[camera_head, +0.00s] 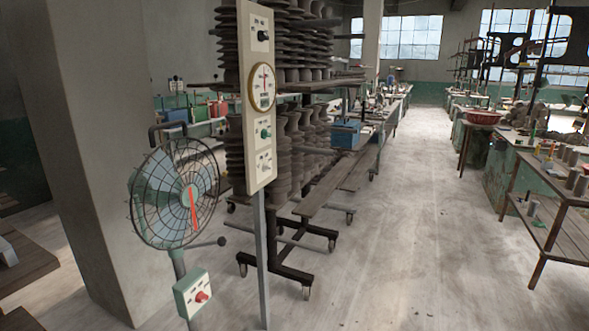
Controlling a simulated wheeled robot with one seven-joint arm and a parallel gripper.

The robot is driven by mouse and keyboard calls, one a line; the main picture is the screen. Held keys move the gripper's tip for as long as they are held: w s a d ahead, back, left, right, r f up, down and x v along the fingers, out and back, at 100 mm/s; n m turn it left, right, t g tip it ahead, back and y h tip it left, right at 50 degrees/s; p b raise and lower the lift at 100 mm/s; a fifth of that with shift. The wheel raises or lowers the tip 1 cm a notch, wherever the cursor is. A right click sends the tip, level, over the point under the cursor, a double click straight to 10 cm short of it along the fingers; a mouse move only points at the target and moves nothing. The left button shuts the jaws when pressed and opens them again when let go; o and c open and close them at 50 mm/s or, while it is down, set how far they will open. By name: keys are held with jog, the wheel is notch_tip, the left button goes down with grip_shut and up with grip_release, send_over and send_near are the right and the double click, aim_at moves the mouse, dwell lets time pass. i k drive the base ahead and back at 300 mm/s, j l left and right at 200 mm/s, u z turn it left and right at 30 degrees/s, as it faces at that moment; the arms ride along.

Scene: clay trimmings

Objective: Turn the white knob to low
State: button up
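A tall cream control panel (257,113) stands on a grey post in the head view, left of the middle. The white knob (266,166) is the lowest control on its face. It is small here, and I cannot tell which setting it points to. Above it on the same panel are a green knob (265,133), a round gauge (262,87) with a red needle, and a black knob (263,36) near the top. My gripper is not in view.
A caged fan (178,195) stands just left of the panel, with a red knob (202,297) on its box. A wheeled rack (290,262) of dark stacked ware is close behind. A table (550,200) stands at right. The floor between is clear.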

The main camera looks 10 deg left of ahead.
aim_at(265, 167)
jog(key=i, duration=2)
jog(key=i+u, duration=0.15)
jog(key=i, duration=0.45)
jog(key=i+l+u, duration=0.15)
jog(key=i, duration=0.4)
